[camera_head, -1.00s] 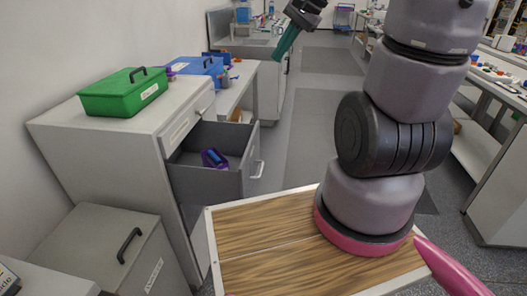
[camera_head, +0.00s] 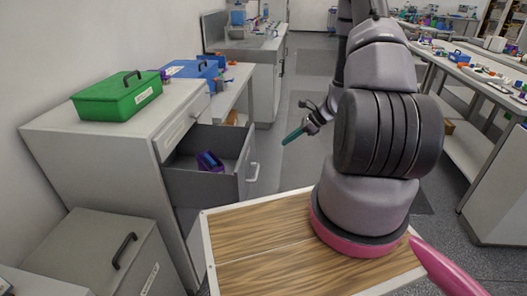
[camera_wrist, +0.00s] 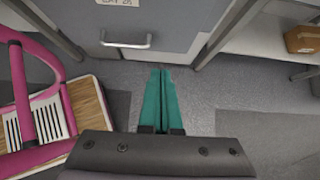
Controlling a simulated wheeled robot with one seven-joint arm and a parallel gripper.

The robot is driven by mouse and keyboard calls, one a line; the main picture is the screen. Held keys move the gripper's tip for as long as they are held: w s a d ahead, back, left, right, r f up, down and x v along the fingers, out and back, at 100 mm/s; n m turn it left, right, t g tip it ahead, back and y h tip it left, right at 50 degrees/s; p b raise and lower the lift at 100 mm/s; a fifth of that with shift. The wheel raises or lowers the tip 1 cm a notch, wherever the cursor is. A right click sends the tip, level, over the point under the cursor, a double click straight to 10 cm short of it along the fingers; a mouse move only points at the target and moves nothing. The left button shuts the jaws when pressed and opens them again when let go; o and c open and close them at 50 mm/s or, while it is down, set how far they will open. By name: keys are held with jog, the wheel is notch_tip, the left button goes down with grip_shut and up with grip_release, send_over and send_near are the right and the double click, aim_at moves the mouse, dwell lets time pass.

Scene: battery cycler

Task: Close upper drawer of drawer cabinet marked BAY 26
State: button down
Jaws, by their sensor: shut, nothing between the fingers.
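A grey drawer cabinet (camera_head: 85,160) stands at the left in the head view. A drawer (camera_head: 205,185) is pulled out of it, below a closed front panel (camera_head: 180,132) with a label. A purple object (camera_head: 209,161) lies inside the open drawer. The drawer's bar handle (camera_head: 254,172) is on its front. My gripper (camera_head: 293,136), with teal fingers, is shut and empty, right of the drawer and apart from it. In the wrist view, the shut fingers (camera_wrist: 161,75) point toward a grey front with a bar handle (camera_wrist: 125,42) and a label, cut off at the top edge.
A green case (camera_head: 118,97) and a blue case (camera_head: 195,68) stand at the left. A low grey box (camera_head: 100,250) with a black handle stands in front of the cabinet. Floor (camera_head: 300,165) is open right of the drawer. A bench (camera_head: 480,150) stands at the right.

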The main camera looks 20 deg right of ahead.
jog(key=shift+w+a+r+x, duration=0.15)
jog(key=shift+a+r+x, duration=0.2)
jog(key=shift+x, duration=1.8)
jog(key=shift+w+a+r+x, duration=0.15)
jog(key=shift+a+r+x, duration=0.15)
jog(key=shift+x, duration=1.8)
jog(key=shift+w+a+r+x, duration=0.15)
jog(key=shift+a+r+x, duration=0.15)
jog(key=shift+x, duration=1.85)
jog(key=w+a, duration=0.3)
jog(key=a, duration=0.4)
jog(key=w+a, duration=0.3)
jog(key=a, duration=0.4)
jog(key=w+a, duration=0.4)
jog(key=a, duration=0.3)
jog(key=shift+a, duration=0.2)
jog(key=shift+w+a+r, duration=0.1)
jog(key=shift+w+a, duration=0.2)
jog(key=shift+a, duration=0.2)
